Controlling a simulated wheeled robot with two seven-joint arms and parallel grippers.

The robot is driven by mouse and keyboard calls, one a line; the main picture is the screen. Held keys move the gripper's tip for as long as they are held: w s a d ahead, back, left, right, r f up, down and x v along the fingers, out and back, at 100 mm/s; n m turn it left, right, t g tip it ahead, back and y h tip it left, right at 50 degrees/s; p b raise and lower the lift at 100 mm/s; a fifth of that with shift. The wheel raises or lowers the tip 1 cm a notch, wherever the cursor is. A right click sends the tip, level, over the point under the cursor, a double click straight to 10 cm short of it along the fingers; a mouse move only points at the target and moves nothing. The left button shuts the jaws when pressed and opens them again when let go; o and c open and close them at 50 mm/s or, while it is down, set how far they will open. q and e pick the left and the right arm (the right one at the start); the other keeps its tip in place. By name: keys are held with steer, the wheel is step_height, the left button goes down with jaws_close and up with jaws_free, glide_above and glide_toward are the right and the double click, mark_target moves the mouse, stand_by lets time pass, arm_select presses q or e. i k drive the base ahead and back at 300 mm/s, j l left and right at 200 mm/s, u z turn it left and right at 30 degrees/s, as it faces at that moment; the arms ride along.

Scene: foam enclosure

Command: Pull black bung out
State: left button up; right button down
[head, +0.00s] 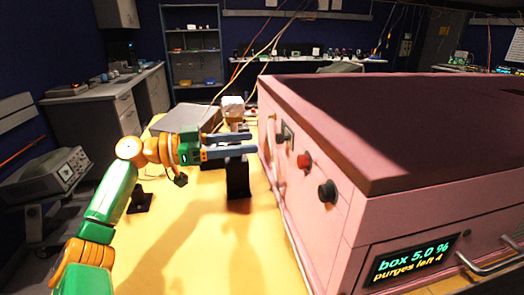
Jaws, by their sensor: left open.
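The black bung (327,191) sits in the side wall of the pink foam box (340,215), nearest the front corner. It sticks out a little from the wall. My left gripper (253,142) is open, with its two grey-blue fingers pointing right towards the box wall. Nothing shows between the fingers. The gripper is left of the black bung, farther back and apart from it. My right gripper is not in view.
A red bung (304,160) and a dark fitting (286,133) are in the same wall, farther back. A black stand (238,180) is below my left fingers. A display (412,258) and metal handle are on the box front. Yellow tabletop is clear at the front.

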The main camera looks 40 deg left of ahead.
mark_target(326, 192)
steer(key=k+l, duration=1.15)
steer(key=l, duration=0.3)
